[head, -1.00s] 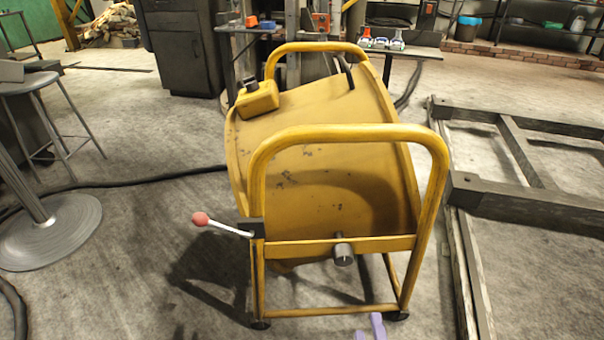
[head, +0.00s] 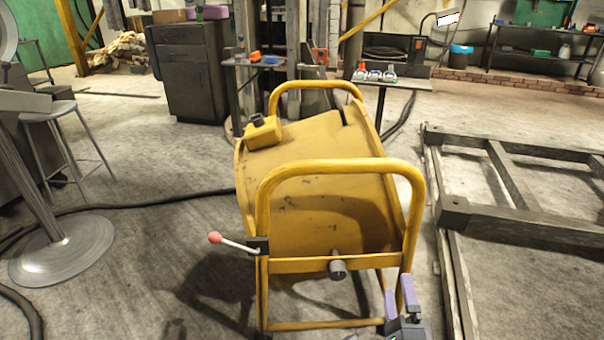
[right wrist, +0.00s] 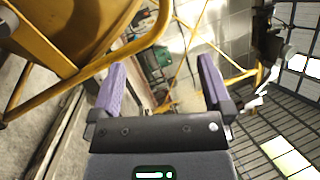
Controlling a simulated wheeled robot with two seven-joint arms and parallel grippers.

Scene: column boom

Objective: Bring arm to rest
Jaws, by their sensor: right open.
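My right gripper (head: 401,297) shows at the bottom of the head view, with purple fingers pointing up. It is open and empty, in front of the lower right part of a yellow tubular cart frame. In the right wrist view the two purple fingers (right wrist: 160,92) stand wide apart with nothing between them. The yellow cart (head: 340,262) stands in the middle of the floor, with a tilted yellow panel (head: 305,205) and a lever with a red knob (head: 215,238) at its left. I cannot tell whether the gripper touches the frame. My left gripper is not in view.
A dark metal frame (head: 520,222) lies on the floor at right. A stool (head: 50,115) and a round-based stand (head: 55,250) are at left. A black hose (head: 150,205) crosses the floor. A grey cabinet (head: 190,75) stands behind.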

